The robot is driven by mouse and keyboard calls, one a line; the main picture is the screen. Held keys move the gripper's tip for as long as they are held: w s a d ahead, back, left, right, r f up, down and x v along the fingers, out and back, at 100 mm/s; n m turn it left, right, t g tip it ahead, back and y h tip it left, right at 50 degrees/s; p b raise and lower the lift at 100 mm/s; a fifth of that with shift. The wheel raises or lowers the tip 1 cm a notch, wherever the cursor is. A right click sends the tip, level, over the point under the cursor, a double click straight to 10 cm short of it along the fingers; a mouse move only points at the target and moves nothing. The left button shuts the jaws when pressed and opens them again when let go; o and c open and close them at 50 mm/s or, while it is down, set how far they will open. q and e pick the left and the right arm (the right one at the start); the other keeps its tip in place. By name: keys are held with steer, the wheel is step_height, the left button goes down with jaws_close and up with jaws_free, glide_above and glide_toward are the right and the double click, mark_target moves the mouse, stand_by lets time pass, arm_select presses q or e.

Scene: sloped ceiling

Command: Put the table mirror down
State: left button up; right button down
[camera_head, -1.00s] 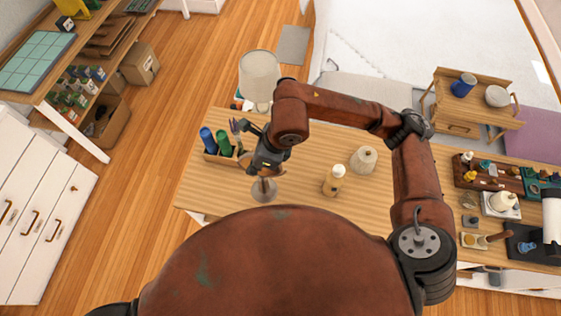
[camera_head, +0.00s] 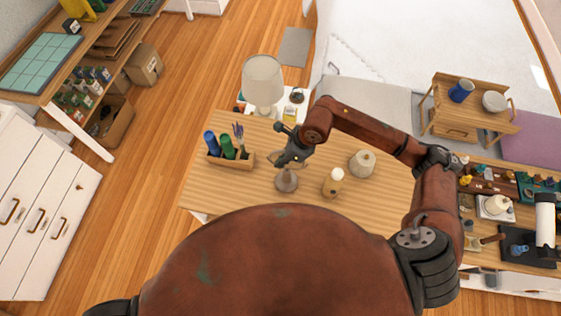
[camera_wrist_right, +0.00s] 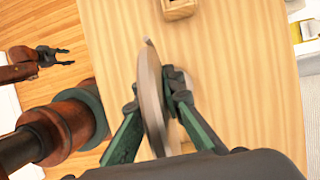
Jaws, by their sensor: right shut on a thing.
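My right gripper (camera_head: 288,160) is shut on the table mirror (camera_head: 286,182) over the near part of the wooden table (camera_head: 245,190). In the head view the mirror's round brownish base shows below the fingers, and the gripper hides much of the rest. In the right wrist view the mirror (camera_wrist_right: 150,95) is a thin disc seen nearly edge-on, between the green-and-grey fingers (camera_wrist_right: 158,100). I cannot tell whether its base touches the tabletop. My left gripper (camera_wrist_right: 55,56) shows in the right wrist view, open and empty, off the table's side.
A wooden holder (camera_head: 232,162) with blue and green bottles stands left of the mirror. A cream bottle (camera_head: 333,182) and a beige ridged object (camera_head: 362,163) stand to its right. A lamp (camera_head: 263,82) is behind the table. Bare tabletop lies at the front left.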

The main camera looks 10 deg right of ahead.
steer(key=shift+f, duration=0.75)
arm_select(q)
steer(key=shift+r, duration=0.5)
arm_select(e)
steer(key=shift+f, duration=0.1)
steer(key=shift+f, duration=0.15)
arm_select(q)
steer(key=shift+f, duration=0.1)
arm_select(e)
steer(key=c, duration=2.1)
jaws_free()
steer(key=shift+d+r, duration=0.1)
steer(key=shift+r, duration=0.3)
steer(key=b+v, duration=0.2)
steer(key=v, duration=0.8)
steer(key=shift+s+d+r+b, duration=0.1)
steer(key=shift+d+r+b, duration=0.05)
steer(key=shift+b, duration=0.15)
arm_select(q)
steer(key=shift+f, duration=1.4)
arm_select(e)
steer(key=shift+s+d+r, duration=0.1)
steer(key=shift+d+r, duration=0.05)
steer(key=shift+r, duration=0.35)
